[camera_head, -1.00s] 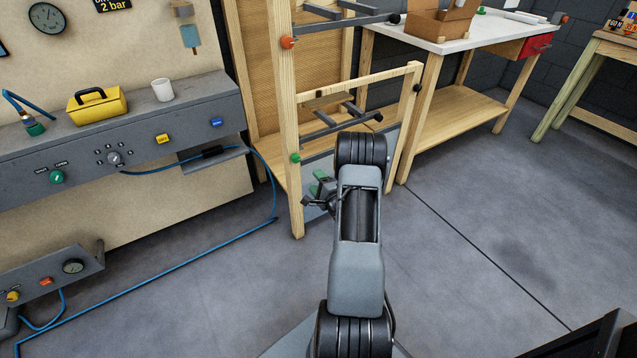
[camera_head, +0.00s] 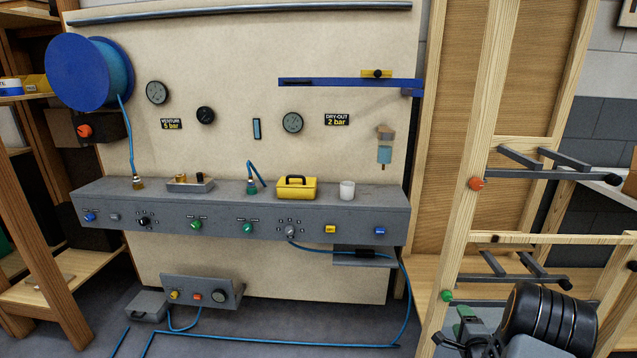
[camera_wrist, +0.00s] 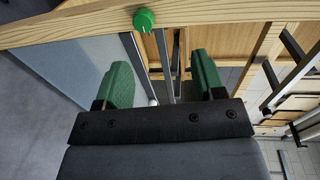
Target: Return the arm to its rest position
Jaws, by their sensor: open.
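My arm shows at the lower right of the head view, bent, with its black ribbed joint near the bottom edge. My gripper (camera_head: 466,326) is partly cut off there, low in front of the wooden rack (camera_head: 478,170). In the wrist view my gripper (camera_wrist: 163,78) has its two green fingers well apart, with nothing held between them. A green knob (camera_wrist: 144,19) on a wooden rail (camera_wrist: 220,14) is just beyond the fingers. I cannot tell how close the fingers are to the rail.
A grey control console (camera_head: 240,218) with a yellow box (camera_head: 297,188) and a white cup (camera_head: 347,190) stands left of the rack. A blue hose (camera_head: 408,300) hangs to the floor. A pedal unit (camera_head: 202,291) sits low. Grey rack arms (camera_head: 520,283) stick out near my arm.

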